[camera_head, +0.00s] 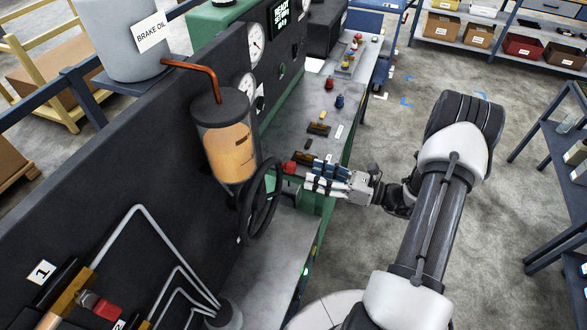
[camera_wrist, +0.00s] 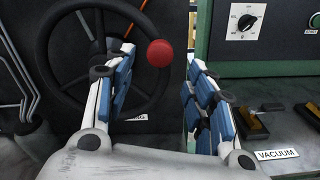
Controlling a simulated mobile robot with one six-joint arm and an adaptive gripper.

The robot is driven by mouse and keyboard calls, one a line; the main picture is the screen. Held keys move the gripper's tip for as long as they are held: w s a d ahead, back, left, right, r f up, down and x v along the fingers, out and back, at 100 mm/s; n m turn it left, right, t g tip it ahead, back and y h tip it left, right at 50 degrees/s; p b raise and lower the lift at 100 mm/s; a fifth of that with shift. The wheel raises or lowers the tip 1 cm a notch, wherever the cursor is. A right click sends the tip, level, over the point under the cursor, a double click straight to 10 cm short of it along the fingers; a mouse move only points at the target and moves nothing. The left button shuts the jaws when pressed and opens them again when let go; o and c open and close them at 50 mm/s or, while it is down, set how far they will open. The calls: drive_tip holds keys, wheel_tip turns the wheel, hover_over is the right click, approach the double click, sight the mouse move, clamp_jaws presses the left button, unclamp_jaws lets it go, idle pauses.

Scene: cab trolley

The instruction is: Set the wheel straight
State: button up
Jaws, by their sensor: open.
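The black wheel (camera_head: 276,198) stands off the dark panel below the amber oil reservoir, seen nearly edge-on in the head view. In the wrist view the wheel (camera_wrist: 36,65) fills the left half, with a few spokes showing and its lower part partly behind my left finger. A red round knob (camera_wrist: 160,53) sits at the rim's right side; it also shows in the head view (camera_head: 290,168). My gripper (camera_head: 311,178) is open, fingers pointing at the knob. In the wrist view the knob shows between the fingertips of my gripper (camera_wrist: 160,60); I see no contact.
A grey bench top (camera_head: 290,240) runs under the wheel. Dark fixtures (camera_head: 318,129) and small coloured parts lie further along it. A green panel with a dial (camera_wrist: 244,22) stands right of my gripper. Bent grey pipes (camera_head: 135,225) are at lower left.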

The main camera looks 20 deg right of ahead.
sight(294, 169)
drive_tip(key=x, duration=0.7)
drive_tip(key=shift+w+a, duration=0.15)
drive_tip(key=shift+w, duration=0.05)
drive_tip(key=shift+c, duration=0.4)
clamp_jaws()
